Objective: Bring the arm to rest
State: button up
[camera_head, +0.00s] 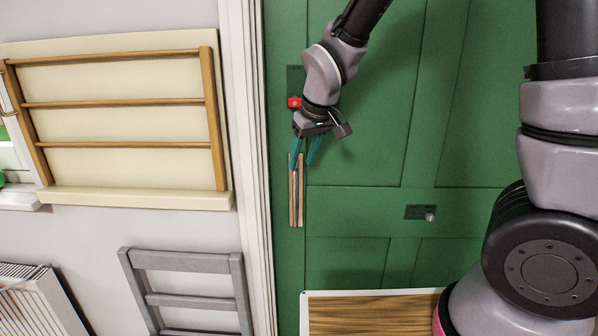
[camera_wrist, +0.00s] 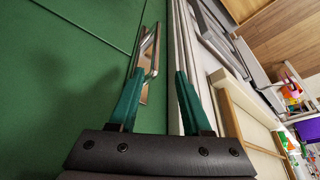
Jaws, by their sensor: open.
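My gripper (camera_head: 304,158) hangs from my arm in front of a green panelled door (camera_head: 370,110), its teal fingers pointing down. The fingers are apart. In the head view they overlap the top of a long handle (camera_head: 296,205) near the door's left edge. In the wrist view the handle (camera_wrist: 149,62) shows as a metal bar on a plate, beyond and between the teal fingers (camera_wrist: 155,85). Nothing is visibly held. I cannot tell whether a finger touches the handle.
A wooden-railed drying rack (camera_head: 120,120) is on the wall at left. A grey chair back (camera_head: 190,265) stands below it, with a radiator (camera_head: 40,300) at lower left. A small latch (camera_head: 428,214) sits on the door. A wooden-topped surface (camera_head: 370,312) is at the bottom.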

jog(key=shift+s+d+r, duration=0.15)
jog(key=shift+s+r, duration=0.1)
jog(key=shift+r, duration=0.4)
jog(key=s+d+r+m+t, duration=0.1)
jog(key=s+d+r+m, duration=0.4)
jog(key=d+r, duration=0.3)
jog(key=s+d+r+m+t, duration=0.2)
jog(key=s+d+r+m, duration=0.3)
jog(key=d+r, duration=0.4)
jog(key=s+d, duration=0.1)
jog(key=d, duration=0.5)
jog(key=shift+d+m+t, duration=0.3)
jog(key=shift+d+m, duration=0.1)
